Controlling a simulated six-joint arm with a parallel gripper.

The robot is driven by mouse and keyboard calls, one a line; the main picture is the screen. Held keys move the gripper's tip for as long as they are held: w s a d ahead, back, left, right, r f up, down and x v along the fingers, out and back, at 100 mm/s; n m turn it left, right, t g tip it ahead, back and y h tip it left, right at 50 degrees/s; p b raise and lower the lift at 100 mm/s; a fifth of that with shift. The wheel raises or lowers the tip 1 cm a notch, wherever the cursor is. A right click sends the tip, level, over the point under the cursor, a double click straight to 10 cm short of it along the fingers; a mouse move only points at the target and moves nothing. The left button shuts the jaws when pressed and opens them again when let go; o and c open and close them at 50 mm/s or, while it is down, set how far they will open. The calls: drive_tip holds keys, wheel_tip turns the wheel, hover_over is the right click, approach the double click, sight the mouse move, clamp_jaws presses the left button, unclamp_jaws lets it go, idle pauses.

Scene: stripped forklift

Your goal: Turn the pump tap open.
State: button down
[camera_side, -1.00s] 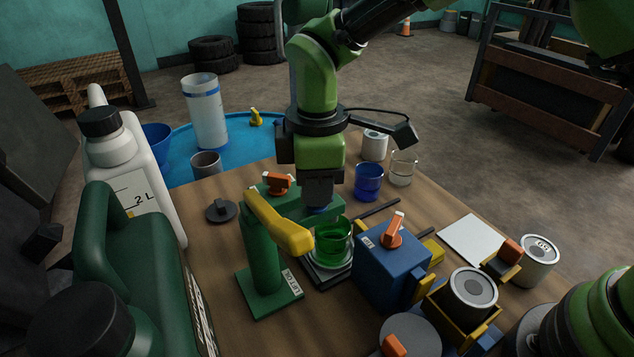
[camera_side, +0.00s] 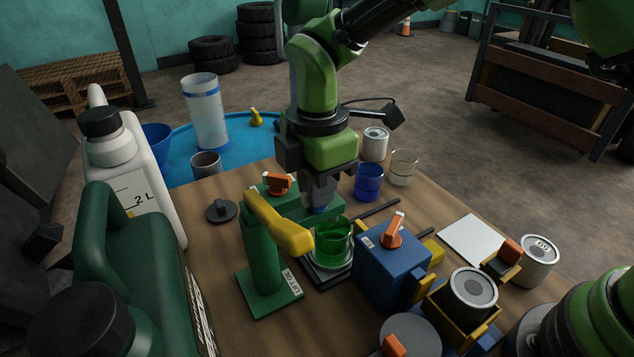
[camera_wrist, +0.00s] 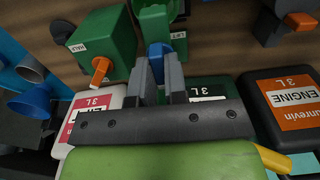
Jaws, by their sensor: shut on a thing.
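My gripper (camera_side: 318,200) points down over the green block (camera_side: 335,211) behind the yellow-spouted green pump (camera_side: 263,255). Its fingers are shut on a blue knob (camera_wrist: 156,50), seen between the fingertips in the wrist view; the fingers hide part of it. In the side view only a little blue shows under the fingers. An orange lever (camera_side: 279,183) stands on the block, left of my gripper; an orange lever also shows in the wrist view (camera_wrist: 100,70), near a HALF label. A glass with green liquid (camera_side: 333,243) stands below the yellow spout (camera_side: 283,226).
A blue box (camera_side: 392,275) with an orange lever stands right of the glass. A blue cup (camera_side: 369,182) and a clear glass (camera_side: 403,168) stand behind. Large jugs (camera_side: 130,185) crowd the left.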

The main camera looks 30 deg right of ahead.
drive_tip(key=shift+r, duration=0.1)
drive_tip(key=c, duration=1.2)
unclamp_jaws()
drive_tip(key=shift+o, duration=0.2)
wheel_tip(320, 180, up, 10)
